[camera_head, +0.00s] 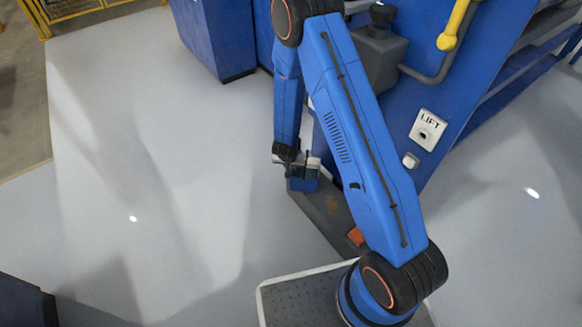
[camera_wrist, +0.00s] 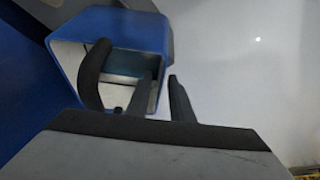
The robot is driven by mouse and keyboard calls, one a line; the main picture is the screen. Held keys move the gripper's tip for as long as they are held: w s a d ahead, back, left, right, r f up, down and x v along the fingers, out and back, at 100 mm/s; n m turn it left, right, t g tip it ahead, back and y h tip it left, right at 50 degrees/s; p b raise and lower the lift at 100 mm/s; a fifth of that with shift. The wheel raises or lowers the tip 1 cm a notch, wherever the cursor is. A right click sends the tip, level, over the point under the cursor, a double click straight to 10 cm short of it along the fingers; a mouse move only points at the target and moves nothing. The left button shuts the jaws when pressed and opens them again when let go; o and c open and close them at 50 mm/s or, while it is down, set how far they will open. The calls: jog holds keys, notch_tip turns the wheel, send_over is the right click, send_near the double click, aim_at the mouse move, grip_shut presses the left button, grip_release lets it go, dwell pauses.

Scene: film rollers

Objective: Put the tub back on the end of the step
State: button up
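The tub (camera_wrist: 118,22) is blue outside and pale inside, with an open top. In the wrist view, my gripper (camera_wrist: 163,78) has one finger inside the tub and one outside, with the rim wall closely between them. In the head view, my gripper (camera_head: 299,160) points down at the small blue tub (camera_head: 303,185), which is partly hidden by the fingers. The tub is at the far end of the dark grey step (camera_head: 328,212). I cannot tell whether its base touches the step. A dark curved piece crosses the tub's left side in the wrist view.
The blue machine (camera_head: 390,135) with a LIFT plate (camera_head: 428,130) stands right of the step. A blue cabinet (camera_head: 215,35) stands behind. An orange piece (camera_head: 356,236) is near the step's near end. The pale floor (camera_head: 170,160) to the left is clear.

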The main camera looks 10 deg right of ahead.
jog(key=shift+r, duration=0.1)
jog(key=s+a+r+n+t+y, duration=0.15)
jog(key=s+r, duration=0.25)
jog(key=r, duration=0.9)
jog(key=s+a+r+n+y, duration=0.1)
jog(key=s+r+y, duration=0.15)
jog(key=r, duration=1.05)
jog(key=s+a+r+n+y, duration=0.1)
jog(key=s+r, duration=0.4)
jog(key=r, duration=0.7)
jog(key=s+d+r+h, duration=0.1)
jog(key=s+d+r, duration=0.3)
jog(key=s, duration=0.5)
jog(key=s+d+r+h, duration=0.1)
jog(key=s+d+r, duration=0.3)
jog(key=s, duration=0.5)
jog(key=s+d+r+h, duration=0.1)
jog(key=s+d+r, duration=0.3)
jog(key=s, duration=0.5)
jog(key=shift+d+n+g, duration=0.35)
jog(key=shift+d+n, duration=0.1)
jog(key=shift+d, duration=0.55)
jog(key=shift+r, duration=0.1)
